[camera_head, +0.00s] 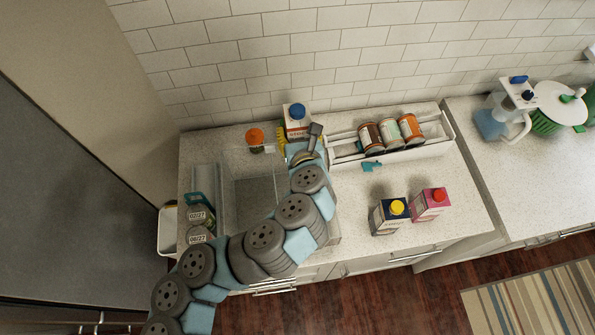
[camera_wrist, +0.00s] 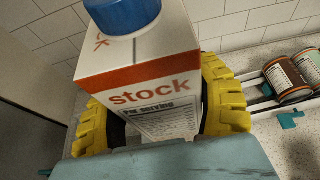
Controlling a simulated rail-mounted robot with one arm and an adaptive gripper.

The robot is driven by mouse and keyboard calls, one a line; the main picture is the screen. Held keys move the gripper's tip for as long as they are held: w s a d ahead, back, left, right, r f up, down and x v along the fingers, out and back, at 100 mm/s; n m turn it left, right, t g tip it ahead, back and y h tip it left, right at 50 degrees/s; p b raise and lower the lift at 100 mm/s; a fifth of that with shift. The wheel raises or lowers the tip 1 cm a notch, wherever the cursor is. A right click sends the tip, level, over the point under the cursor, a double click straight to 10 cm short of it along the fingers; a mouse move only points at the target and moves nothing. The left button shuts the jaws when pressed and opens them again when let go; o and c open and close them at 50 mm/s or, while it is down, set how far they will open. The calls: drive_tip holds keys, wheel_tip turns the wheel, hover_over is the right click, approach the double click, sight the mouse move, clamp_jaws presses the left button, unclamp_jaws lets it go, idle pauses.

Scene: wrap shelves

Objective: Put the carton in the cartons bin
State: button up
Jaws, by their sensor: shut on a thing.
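A white stock carton (camera_head: 298,120) with a blue cap and a red-orange band is at the back of the counter in the head view. In the wrist view the carton (camera_wrist: 155,85) fills the middle, slightly tilted in the picture. My gripper (camera_wrist: 163,112) is shut on it, with yellow ribbed fingers on both sides; the gripper (camera_head: 300,142) is partly hidden by my arm in the head view. The carton's base is hidden, so I cannot tell whether it touches the counter. A clear open bin (camera_head: 229,200) lies left of my arm; no cartons label is readable on it.
A bin at the left holds round items marked 10/27 (camera_head: 199,214) and 08/27. An orange-capped item (camera_head: 255,138) stands behind. A white rack (camera_head: 345,148) holds several cans (camera_head: 390,132). Yellow-capped (camera_head: 389,215) and red-capped (camera_head: 430,205) cartons stand right, with clear counter around them.

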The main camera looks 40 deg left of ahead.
wheel_tip(320, 180, down, 19)
drive_tip(key=b, duration=0.6)
drive_tip(key=shift+r, duration=0.2)
drive_tip(key=shift+f+b, duration=0.1)
drive_tip(key=shift+b, duration=0.2)
drive_tip(key=o, duration=1.3)
drive_tip(key=shift+c, duration=0.2)
drive_tip(key=p+v, duration=0.4)
drive_tip(key=v, duration=0.8)
